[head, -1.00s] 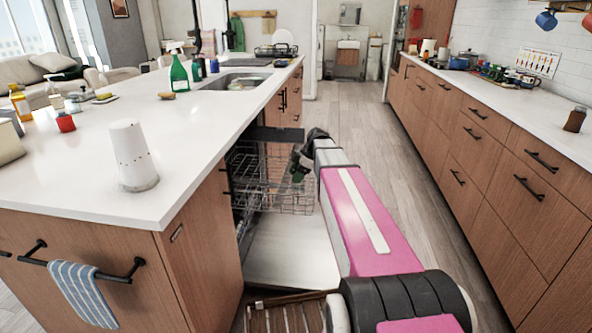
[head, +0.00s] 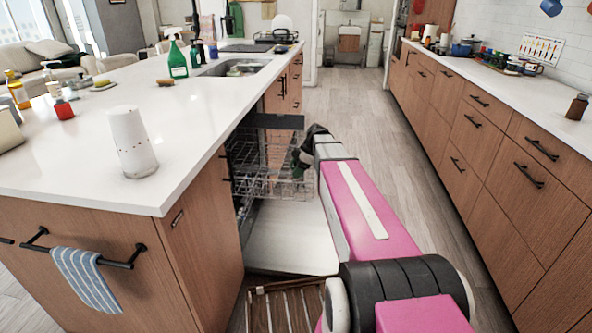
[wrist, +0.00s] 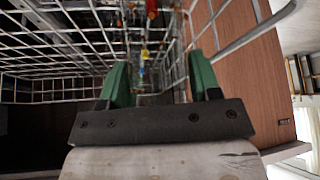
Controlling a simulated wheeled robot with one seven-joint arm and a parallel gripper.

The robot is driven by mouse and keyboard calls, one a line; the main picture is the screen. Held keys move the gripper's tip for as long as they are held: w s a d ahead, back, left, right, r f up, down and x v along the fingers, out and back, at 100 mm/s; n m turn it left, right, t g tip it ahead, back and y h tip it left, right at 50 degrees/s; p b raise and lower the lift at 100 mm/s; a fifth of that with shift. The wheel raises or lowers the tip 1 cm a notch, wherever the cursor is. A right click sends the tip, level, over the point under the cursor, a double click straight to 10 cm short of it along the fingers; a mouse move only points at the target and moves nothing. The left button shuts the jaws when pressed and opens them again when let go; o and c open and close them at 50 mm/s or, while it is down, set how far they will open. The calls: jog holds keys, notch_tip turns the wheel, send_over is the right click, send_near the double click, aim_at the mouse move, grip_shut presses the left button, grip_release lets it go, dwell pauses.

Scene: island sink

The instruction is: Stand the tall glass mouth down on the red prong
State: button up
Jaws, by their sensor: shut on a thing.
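My gripper (wrist: 158,72) points into the wire rack of the open dishwasher in the wrist view. Its two green fingers stand apart, shut on the tall glass (wrist: 157,90), which is clear and only faintly seen between them. Its mouth and lower end cannot be made out. A small red prong (wrist: 151,8) shows at the top of the wrist view, beyond the fingertips. Yellow and blue spots show below it, around the rack wires. In the head view my gripper (head: 301,160) is small and dark at the rack's right side, and the glass cannot be told there.
The dishwasher rack (head: 268,186) is pulled out above the lowered door (head: 290,235). The island counter (head: 75,165) is at left, with a white cylinder (head: 131,142) near its edge. The drawer cabinets (head: 480,140) stand at right, across the clear aisle floor (head: 350,110).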

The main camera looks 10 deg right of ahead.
jog(key=shift+f, duration=0.25)
dwell(0.3)
jog(key=o, duration=1.1)
jog(key=shift+r, duration=0.1)
jog(key=v, duration=1)
jog(key=shift+s+d+r, duration=0.1)
jog(key=shift+d+r, duration=0.1)
jog(key=shift+r, duration=0.05)
